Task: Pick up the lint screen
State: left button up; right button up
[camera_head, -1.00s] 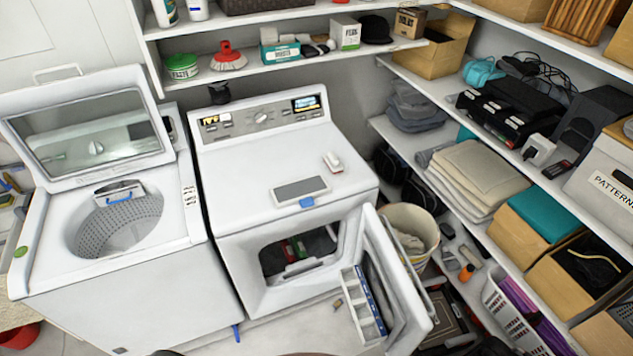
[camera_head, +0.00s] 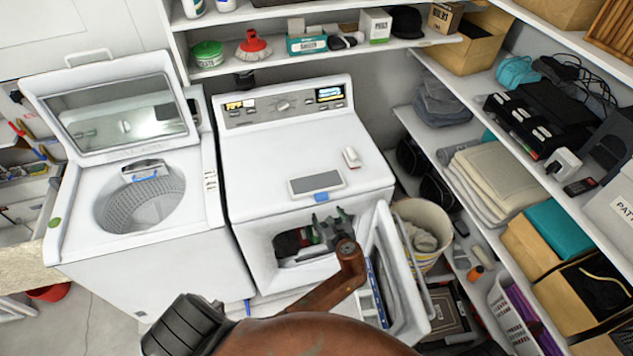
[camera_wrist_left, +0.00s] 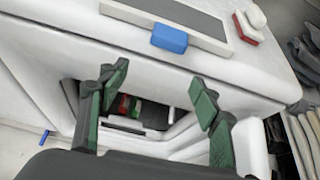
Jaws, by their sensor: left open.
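The lint screen (camera_head: 316,184) is a flat grey panel in a white frame with a blue handle. It lies in the top of the white dryer (camera_head: 290,150) near its front edge. It also shows at the top of the left wrist view (camera_wrist_left: 185,18), with the blue handle nearest the gripper. My left gripper (camera_head: 331,219) is open and empty, in front of the dryer, below the blue handle in the head view. Its green-padded fingers (camera_wrist_left: 158,85) stand apart, not touching the lint screen. My right gripper is not in view.
The dryer door (camera_head: 398,270) hangs open to the right, with dark items inside the drum opening. A small red-and-white object (camera_head: 351,157) sits on the dryer top. An open washer (camera_head: 140,230) stands left. A bin (camera_head: 424,235) and loaded shelves are on the right.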

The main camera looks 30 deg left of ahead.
aim_at(322, 196)
pick_arm(q)
notch_tip(322, 196, up, 5)
jog(key=shift+m+t+y, duration=0.3)
jog(key=shift+m+y, duration=0.1)
jog(key=x, duration=0.7)
jog(key=shift+d+f, duration=0.1)
jog(key=shift+f, duration=0.1)
jog(key=shift+w+a+f, duration=0.15)
jog(key=shift+w+a, duration=0.05)
jog(key=c, duration=1.1)
jog(key=shift+c, duration=1.1)
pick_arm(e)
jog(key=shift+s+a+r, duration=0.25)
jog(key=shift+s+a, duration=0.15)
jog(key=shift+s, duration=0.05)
